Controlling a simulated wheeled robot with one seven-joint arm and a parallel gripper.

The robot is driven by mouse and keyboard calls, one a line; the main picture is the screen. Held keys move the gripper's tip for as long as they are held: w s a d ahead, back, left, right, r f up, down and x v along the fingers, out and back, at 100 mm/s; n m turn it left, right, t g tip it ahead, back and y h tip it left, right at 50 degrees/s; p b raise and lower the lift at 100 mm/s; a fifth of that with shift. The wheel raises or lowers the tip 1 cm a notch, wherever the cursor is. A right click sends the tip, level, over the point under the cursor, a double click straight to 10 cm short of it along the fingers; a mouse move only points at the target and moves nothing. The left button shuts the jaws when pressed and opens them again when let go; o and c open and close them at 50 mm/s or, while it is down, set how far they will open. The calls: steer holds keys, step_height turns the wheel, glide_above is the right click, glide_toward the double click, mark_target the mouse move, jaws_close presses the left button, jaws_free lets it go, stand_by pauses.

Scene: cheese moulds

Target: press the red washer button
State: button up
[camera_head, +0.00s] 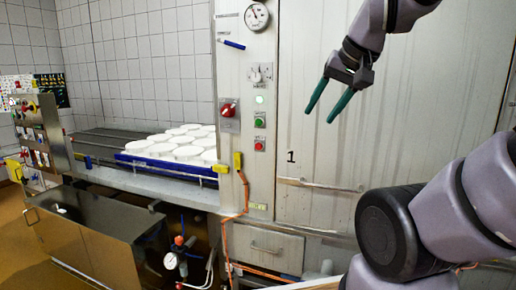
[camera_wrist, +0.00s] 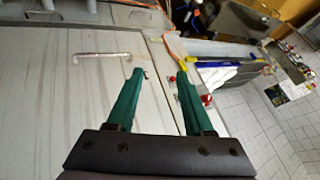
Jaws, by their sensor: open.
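A small red button (camera_head: 259,145) sits on the cream control column, just below a green button (camera_head: 260,120). A larger red knob (camera_head: 228,108) is on a grey plate to their left. I cannot read a label that tells which is the washer button. My gripper (camera_head: 319,116) is open and empty, pointing down in front of the large door, to the right of the buttons and apart from them. In the wrist view my gripper (camera_wrist: 161,75) shows two green fingers spread apart.
A large pale door (camera_head: 390,120) with a bar handle (camera_head: 318,184) fills the right. White round moulds (camera_head: 186,152) sit in a blue tray (camera_head: 150,163) on the left counter. A gauge (camera_head: 257,16) is above the buttons. An orange hose (camera_head: 227,240) hangs below.

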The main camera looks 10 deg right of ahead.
jaws_close()
stand_by(1.6)
